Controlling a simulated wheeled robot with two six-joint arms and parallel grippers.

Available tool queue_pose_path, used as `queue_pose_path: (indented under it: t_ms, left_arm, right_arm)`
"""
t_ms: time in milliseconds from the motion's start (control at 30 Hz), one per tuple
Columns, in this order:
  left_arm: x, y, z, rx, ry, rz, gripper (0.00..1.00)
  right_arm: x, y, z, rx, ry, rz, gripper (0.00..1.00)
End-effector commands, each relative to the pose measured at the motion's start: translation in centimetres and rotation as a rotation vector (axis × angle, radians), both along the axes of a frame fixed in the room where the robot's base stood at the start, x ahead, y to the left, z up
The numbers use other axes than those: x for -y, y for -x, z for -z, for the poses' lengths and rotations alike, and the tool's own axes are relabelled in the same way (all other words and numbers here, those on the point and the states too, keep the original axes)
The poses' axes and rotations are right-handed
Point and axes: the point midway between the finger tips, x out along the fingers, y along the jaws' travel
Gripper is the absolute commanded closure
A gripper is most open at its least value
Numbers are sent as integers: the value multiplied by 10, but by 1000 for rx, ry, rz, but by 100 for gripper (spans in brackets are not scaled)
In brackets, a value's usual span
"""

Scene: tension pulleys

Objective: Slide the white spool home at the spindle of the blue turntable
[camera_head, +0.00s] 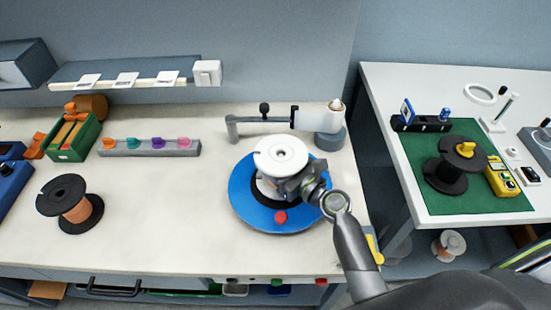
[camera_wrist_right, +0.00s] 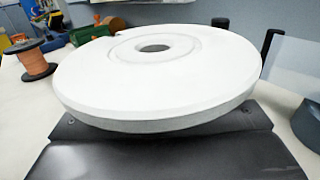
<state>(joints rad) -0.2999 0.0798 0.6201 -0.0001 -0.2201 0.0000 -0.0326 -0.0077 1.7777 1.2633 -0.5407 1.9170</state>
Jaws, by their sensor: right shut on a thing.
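The white spool (camera_head: 281,152) is over the middle of the blue turntable (camera_head: 250,212), its white upper flange with a centre hole facing up. My right gripper (camera_head: 284,184) is shut on the white spool below that flange, reaching in from the lower right. In the right wrist view the spool's flange (camera_wrist_right: 160,85) fills most of the picture, above the dark gripper. The spindle is hidden under the spool, and I cannot tell how far down the spool sits on it. A red knob (camera_head: 280,217) is at the turntable's front. My left gripper is not in view.
A grey arm on a post (camera_head: 329,139) stands behind the turntable. A black spool with copper wire (camera_head: 70,204) stands at the left. A grey rack with coloured clips (camera_head: 150,148) and a green box (camera_head: 74,137) are at the back left. The bench between is clear.

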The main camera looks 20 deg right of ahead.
Motion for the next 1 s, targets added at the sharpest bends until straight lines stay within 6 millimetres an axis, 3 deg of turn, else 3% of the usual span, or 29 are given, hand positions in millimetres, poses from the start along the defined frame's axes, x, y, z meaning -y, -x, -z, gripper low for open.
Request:
queue_pose_path:
  t_ms: [1000]
  left_arm:
    - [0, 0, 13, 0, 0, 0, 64]
  right_arm:
    - [0, 0, 16, 4, -2, 1, 83]
